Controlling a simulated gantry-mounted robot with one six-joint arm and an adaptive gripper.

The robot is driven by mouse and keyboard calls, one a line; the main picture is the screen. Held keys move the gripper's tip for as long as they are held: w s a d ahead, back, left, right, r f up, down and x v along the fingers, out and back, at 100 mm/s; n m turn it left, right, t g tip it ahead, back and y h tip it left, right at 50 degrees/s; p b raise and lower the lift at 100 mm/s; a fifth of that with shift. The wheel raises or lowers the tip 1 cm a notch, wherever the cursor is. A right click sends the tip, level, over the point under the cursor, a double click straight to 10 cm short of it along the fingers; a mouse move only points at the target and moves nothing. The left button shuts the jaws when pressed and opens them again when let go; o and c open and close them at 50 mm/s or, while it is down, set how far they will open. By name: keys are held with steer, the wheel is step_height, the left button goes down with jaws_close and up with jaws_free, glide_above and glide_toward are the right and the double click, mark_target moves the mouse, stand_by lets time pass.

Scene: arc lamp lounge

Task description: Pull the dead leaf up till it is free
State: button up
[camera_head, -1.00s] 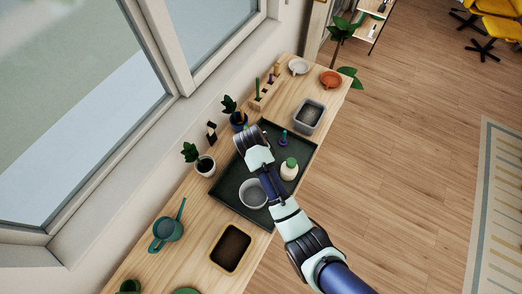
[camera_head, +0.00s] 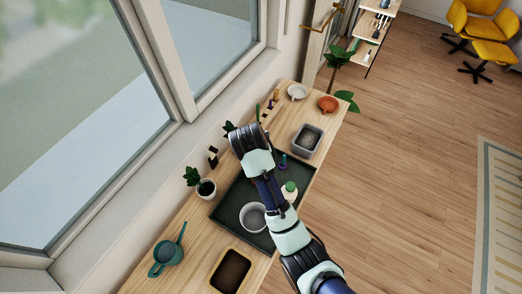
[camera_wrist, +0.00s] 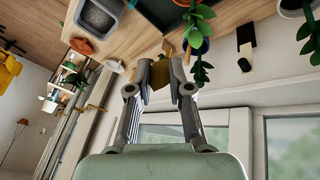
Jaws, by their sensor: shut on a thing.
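My gripper (camera_wrist: 160,66) is shut on the dead leaf (camera_wrist: 159,76), an ochre-yellow piece between the fingertips in the wrist view. In the head view my gripper (camera_head: 249,142) is over the far left side of the tray and hides the leaf and pot. Only a few green leaves (camera_head: 229,127) show at its left. I cannot tell whether the leaf still joins the plant.
A white-potted plant (camera_head: 206,188), a black-topped item (camera_head: 213,157) and a teal watering can (camera_head: 166,254) line the window side. A grey tub (camera_head: 306,140) stands beyond.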

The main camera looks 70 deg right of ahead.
steer(key=shift+r+p, duration=1.7)
steer(key=shift+r, duration=0.05)
steer(key=shift+f, duration=0.1)
